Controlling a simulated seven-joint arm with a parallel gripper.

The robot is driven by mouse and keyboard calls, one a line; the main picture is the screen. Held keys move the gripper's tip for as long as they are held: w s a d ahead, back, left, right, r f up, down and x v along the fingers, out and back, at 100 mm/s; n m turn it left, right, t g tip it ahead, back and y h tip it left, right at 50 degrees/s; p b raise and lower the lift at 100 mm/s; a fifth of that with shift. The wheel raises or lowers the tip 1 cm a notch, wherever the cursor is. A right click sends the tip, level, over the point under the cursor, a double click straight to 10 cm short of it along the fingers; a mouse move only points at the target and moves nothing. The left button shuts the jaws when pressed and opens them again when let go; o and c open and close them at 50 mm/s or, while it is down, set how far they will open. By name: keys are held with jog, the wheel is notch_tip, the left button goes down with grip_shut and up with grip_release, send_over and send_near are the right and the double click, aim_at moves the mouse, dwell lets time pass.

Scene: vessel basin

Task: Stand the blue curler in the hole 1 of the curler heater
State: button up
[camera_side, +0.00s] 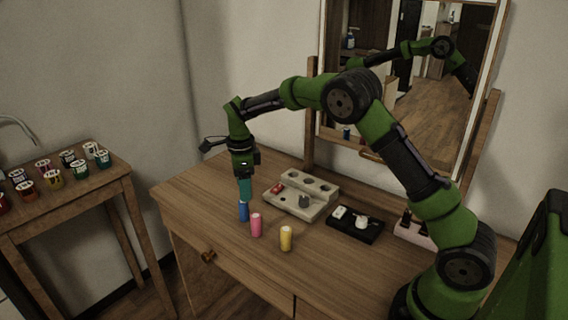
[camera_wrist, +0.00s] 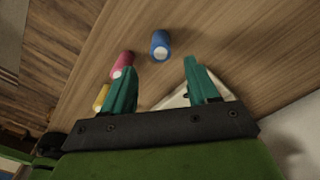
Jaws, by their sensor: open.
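The blue curler (camera_side: 243,212) stands upright on the wooden table at the left of a short row with the pink curler (camera_side: 256,226) and the yellow curler (camera_side: 286,239). My gripper (camera_side: 246,194) points down just above the blue curler in the side view. In the wrist view my gripper (camera_wrist: 158,65) is open and empty, with the blue curler (camera_wrist: 161,46) beyond the fingertips, between their lines. The beige curler heater (camera_side: 302,209) stands behind the row, with holes, a red piece and a grey piece on it. Hole numbers cannot be read.
A black tray (camera_side: 345,230) with small white items lies right of the heater, and a pale holder (camera_side: 412,233) with dark bottles stands farther right. A mirror (camera_side: 412,85) stands behind. A side table (camera_side: 107,184) with several cups is at left. The table's front left is clear.

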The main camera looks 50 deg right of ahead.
aim_at(243, 206)
jog(key=shift+w+a+f, duration=0.1)
jog(key=shift+w+f, duration=0.05)
jog(key=shift+f, duration=1.35)
jog(key=shift+w+a+f, duration=0.1)
jog(key=shift+f, duration=1.35)
grip_shut()
